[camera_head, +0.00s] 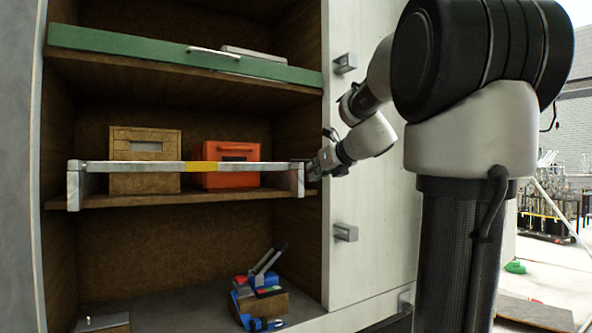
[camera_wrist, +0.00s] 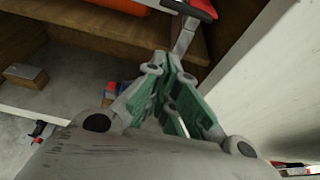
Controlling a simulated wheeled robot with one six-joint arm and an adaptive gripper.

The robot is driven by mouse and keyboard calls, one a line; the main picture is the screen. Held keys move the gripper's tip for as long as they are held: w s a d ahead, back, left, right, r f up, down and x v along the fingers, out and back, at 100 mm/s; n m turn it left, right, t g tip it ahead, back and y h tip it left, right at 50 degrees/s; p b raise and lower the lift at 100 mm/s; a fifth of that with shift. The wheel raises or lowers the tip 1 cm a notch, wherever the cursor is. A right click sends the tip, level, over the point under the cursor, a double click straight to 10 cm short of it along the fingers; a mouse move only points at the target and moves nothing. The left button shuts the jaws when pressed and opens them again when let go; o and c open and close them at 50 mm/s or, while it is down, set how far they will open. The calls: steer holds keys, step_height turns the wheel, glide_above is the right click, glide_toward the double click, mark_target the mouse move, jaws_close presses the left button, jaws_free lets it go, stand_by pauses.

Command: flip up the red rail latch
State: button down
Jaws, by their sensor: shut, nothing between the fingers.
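The rail (camera_head: 150,167), a pale bar with a yellow middle section, runs across the front of the middle shelf. In the wrist view, a red piece (camera_wrist: 203,6), which looks like the red rail latch, shows at the top edge on the rail's end, partly cut off. A grey upright part (camera_wrist: 184,38) hangs below it. My gripper (camera_head: 313,170) is at the rail's right end in the head view, where the latch cannot be made out. In the wrist view my gripper's green-padded fingers (camera_wrist: 172,62) are shut and empty, just below the grey part; contact is unclear.
A tan box (camera_head: 145,185) and an orange-red box (camera_head: 231,181) stand behind the rail. Blue and red items (camera_head: 262,290) lie on the bottom shelf. The white cabinet front (camera_head: 372,240) with handles is close to my gripper's right.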

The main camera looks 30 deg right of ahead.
stand_by(0.3)
steer(key=x, duration=1)
steer(key=shift+w+f, duration=0.1)
steer(key=shift+f, duration=0.05)
step_height(320, 180, up, 3)
steer(key=shift+r, duration=0.6)
steer(key=shift+r, duration=0.1)
